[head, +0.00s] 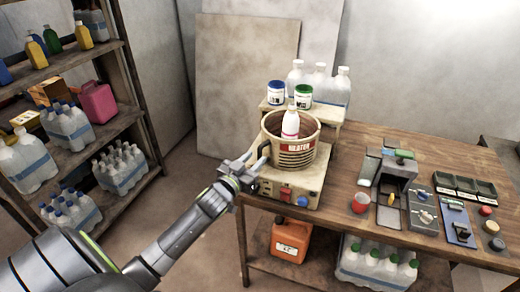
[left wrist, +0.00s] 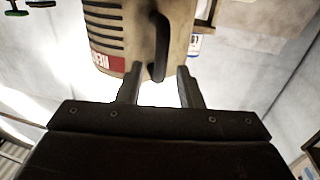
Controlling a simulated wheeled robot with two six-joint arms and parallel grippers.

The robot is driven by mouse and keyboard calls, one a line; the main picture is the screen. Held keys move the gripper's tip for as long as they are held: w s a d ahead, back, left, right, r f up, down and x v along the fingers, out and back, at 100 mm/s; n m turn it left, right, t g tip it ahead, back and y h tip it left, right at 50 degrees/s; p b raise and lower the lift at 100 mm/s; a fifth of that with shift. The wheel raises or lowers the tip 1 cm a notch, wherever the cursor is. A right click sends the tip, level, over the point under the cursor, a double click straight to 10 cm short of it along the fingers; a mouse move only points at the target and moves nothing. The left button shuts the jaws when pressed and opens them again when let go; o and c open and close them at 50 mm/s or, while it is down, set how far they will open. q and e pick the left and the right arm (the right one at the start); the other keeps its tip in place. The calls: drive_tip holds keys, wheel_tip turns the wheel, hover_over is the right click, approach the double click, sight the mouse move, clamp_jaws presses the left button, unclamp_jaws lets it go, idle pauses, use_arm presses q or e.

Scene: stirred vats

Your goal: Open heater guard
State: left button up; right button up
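The heater guard (head: 291,160) is a beige slotted round wall with a red "HEATER" label. It stands on the heater base (head: 290,187) at the table's left end, around a white bottle (head: 290,124) with a pink band. The guard's dark handle (left wrist: 161,48) is on its left side in the head view. My left gripper (head: 250,165) is close to this handle. In the left wrist view the left gripper (left wrist: 160,84) is open, with its two fingers apart and the handle's end in line with the gap between them. Contact with the handle cannot be told. My right gripper is not in view.
White jars (head: 275,92) and clear bottles (head: 319,82) stand on a raised stand behind the guard. A red cup (head: 360,202) and a grey device (head: 388,172) are to the right. A shelf (head: 100,135) with bottles stands at the left.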

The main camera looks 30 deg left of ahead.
sight(259, 155)
use_arm(q)
drive_tip(key=shift+w+a+p, duration=0.1)
drive_tip(key=shift+w+p, duration=0.35)
drive_tip(key=shift+w, duration=1.65)
drive_tip(key=shift+c, duration=0.4)
clamp_jaws()
